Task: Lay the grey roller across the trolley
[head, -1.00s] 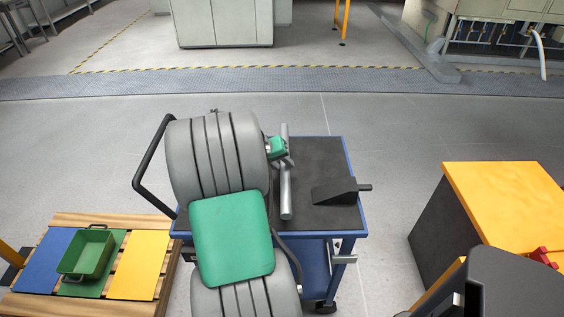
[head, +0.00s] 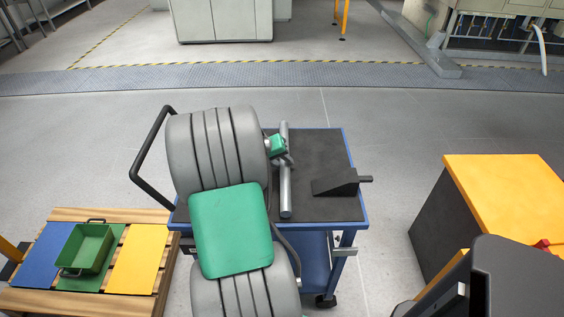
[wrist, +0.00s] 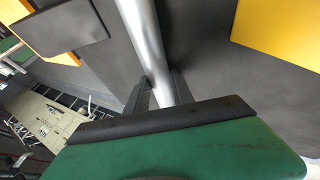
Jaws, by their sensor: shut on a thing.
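The grey roller (head: 285,190) is a long metal cylinder. In the head view it lies over the black top of the blue-framed trolley (head: 322,212), running from the far edge towards the near edge. My gripper (head: 287,160), with green on its body, is shut on the roller towards its far part. In the wrist view the roller (wrist: 142,40) runs between the two dark fingers of my gripper (wrist: 158,92). I cannot tell whether the roller touches the trolley top or hangs just above it. My arm hides the trolley's left part.
A black wedge-shaped block (head: 335,183) sits on the trolley, right of the roller. An orange-topped dark cabinet (head: 510,195) stands at the right. A wooden pallet (head: 80,302) at the left carries coloured panels and a green bin (head: 88,248). Floor beyond the trolley is clear.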

